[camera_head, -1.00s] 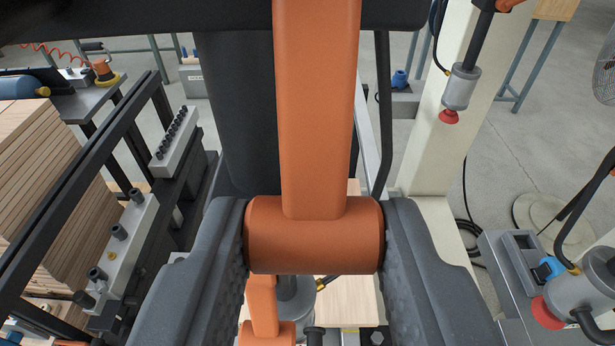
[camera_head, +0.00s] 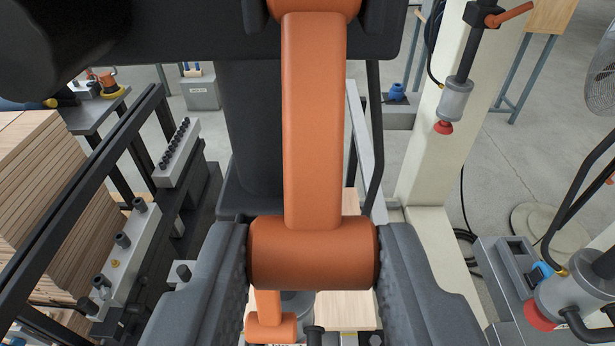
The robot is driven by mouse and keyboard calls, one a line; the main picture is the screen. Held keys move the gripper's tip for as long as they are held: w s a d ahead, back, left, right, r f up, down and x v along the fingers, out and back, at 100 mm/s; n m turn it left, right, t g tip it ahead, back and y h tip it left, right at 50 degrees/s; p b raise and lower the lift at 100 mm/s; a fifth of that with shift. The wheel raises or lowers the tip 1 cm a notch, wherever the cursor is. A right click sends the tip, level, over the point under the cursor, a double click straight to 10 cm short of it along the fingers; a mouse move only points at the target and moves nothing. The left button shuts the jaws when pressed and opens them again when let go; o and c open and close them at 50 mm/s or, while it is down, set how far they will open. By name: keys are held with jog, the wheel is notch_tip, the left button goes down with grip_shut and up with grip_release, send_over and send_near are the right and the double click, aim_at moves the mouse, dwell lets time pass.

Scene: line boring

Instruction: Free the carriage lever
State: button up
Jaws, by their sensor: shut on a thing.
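An orange lever stands in the middle of the view, and I take it for the carriage lever (camera_head: 312,125). Its upper end meets a dark housing (camera_head: 385,32) at the top, by an orange hub. Its lower end is a thick orange cross-grip. My gripper (camera_head: 313,255) is shut on this cross-grip, with one dark padded finger pressed to each end. A second, smaller orange lever (camera_head: 271,325) shows below, partly hidden behind the grip. Whether the carriage is locked cannot be seen.
Stacked boards (camera_head: 45,190) and a dark rail frame with grey clamp blocks (camera_head: 122,250) stand at the left. A cream column (camera_head: 435,150) rises at the right. A grey suction tool with a red cup (camera_head: 575,295) sits at lower right. Pale wood lies below the grip.

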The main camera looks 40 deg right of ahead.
aim_at(300, 208)
jog(key=shift+s+a+r, duration=0.4)
jog(key=shift+a, duration=0.05)
jog(key=shift+r, duration=0.1)
jog(key=shift+s+a+r+b, duration=0.45)
jog(key=shift+s+r, duration=0.15)
jog(key=shift+s+a+r, duration=0.3)
jog(key=shift+s+r, duration=0.1)
jog(key=shift+r, duration=0.35)
dwell(0.4)
